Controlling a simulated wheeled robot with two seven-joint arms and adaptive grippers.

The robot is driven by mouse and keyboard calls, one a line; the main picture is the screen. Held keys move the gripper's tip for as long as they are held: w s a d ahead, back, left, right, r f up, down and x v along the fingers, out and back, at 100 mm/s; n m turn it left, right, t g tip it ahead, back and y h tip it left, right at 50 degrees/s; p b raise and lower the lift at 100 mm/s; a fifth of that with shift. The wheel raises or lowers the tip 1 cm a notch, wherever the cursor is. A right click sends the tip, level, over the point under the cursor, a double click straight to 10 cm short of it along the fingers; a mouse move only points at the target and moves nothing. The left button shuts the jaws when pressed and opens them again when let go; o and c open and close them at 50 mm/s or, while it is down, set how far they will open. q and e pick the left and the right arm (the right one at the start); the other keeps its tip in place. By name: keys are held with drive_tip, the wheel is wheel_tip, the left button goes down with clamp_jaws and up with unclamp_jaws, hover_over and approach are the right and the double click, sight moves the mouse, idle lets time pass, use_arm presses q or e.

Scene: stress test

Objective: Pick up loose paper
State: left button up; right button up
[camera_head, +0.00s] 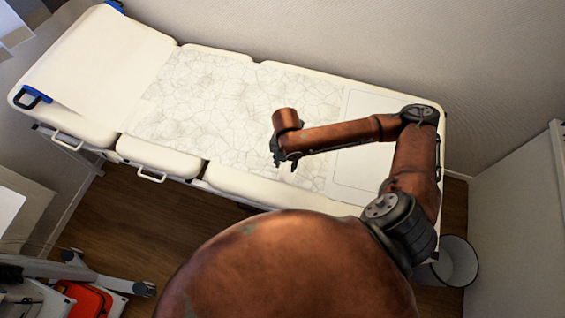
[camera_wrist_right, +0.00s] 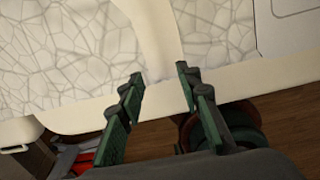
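A creased sheet of paper (camera_head: 200,95) with a net of crack-like lines lies flat over the middle of the white padded exam bed (camera_head: 247,184). It also shows in the right wrist view (camera_wrist_right: 65,50). My right gripper (camera_head: 284,162) hangs over the bed's near edge, close to the paper's right part. In the right wrist view its fingers (camera_wrist_right: 160,76) are spread, with nothing between them. The height above the bed is hard to tell. My right arm hides part of the bed's right end. My left gripper is in neither view.
A smooth white sheet (camera_head: 100,65) covers the bed's left end, between blue clips. A pale rectangular panel (camera_head: 352,165) lies at the right end. A bin (camera_head: 458,262) stands on the floor at right. Walls close in behind and right. A wheeled stand (camera_head: 90,270) is lower left.

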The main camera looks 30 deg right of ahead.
sight(285, 170)
drive_tip(key=shift+f, duration=0.4)
drive_tip(key=f, duration=0.1)
drive_tip(key=f+b, duration=0.1)
drive_tip(key=f, duration=0.1)
drive_tip(key=w+f, duration=0.1)
drive_tip(key=f, duration=0.1)
drive_tip(key=shift+d+f+b, duration=0.2)
drive_tip(key=shift+b, duration=0.15)
drive_tip(key=shift+r, duration=0.1)
clamp_jaws()
